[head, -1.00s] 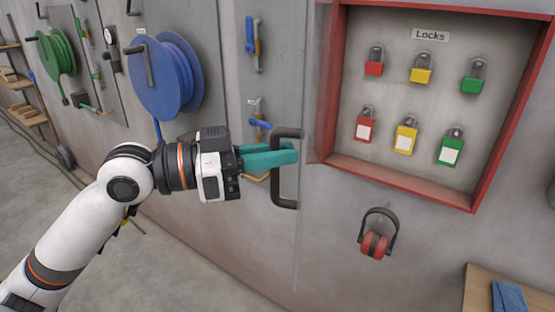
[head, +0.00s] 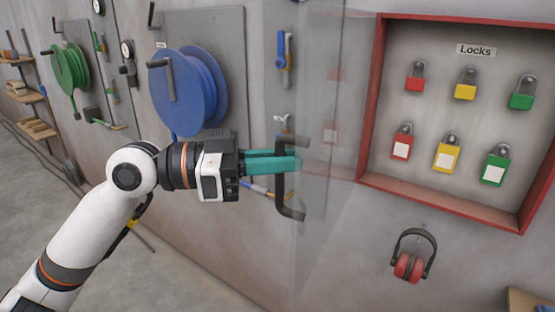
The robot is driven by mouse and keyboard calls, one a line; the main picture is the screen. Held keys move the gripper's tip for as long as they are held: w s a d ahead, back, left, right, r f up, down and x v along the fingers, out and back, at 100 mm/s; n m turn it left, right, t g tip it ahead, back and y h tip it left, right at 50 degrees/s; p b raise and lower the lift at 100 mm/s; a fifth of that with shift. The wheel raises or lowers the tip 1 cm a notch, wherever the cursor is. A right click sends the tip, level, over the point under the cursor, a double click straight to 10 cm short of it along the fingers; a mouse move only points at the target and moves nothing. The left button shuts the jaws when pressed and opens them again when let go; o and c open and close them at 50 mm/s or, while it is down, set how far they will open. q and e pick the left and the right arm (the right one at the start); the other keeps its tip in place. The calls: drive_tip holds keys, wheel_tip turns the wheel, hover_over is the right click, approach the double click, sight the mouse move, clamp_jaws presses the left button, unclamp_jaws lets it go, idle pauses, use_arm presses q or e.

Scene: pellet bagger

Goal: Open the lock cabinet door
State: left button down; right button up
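The lock cabinet (head: 368,100) is a red-framed box on the wall at the right, with red, yellow and green padlocks inside. Its clear door (head: 322,220) stands out from the wall at the cabinet's left side, swung open, so the padlocks show uncovered. A dark bar handle (head: 290,211) is on the door's outer edge. My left gripper (head: 287,162) has its teal fingers closed at the middle of the handle, which they partly cover. My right gripper is not in view.
A blue hose reel (head: 185,90) and a green one (head: 68,65) hang at the left. Tools (head: 285,55) hang behind the door handle. Red ear muffs (head: 408,266) hang below the cabinet. A wooden surface (head: 527,302) is at the lower right.

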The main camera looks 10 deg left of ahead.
use_arm(q)
drive_tip(key=c, duration=1.5)
unclamp_jaws()
drive_tip(key=shift+a+f, duration=0.1)
drive_tip(key=shift+a, duration=0.2)
drive_tip(key=b+v, duration=0.5)
drive_tip(key=v, duration=0.6)
drive_tip(key=shift+a, duration=0.2)
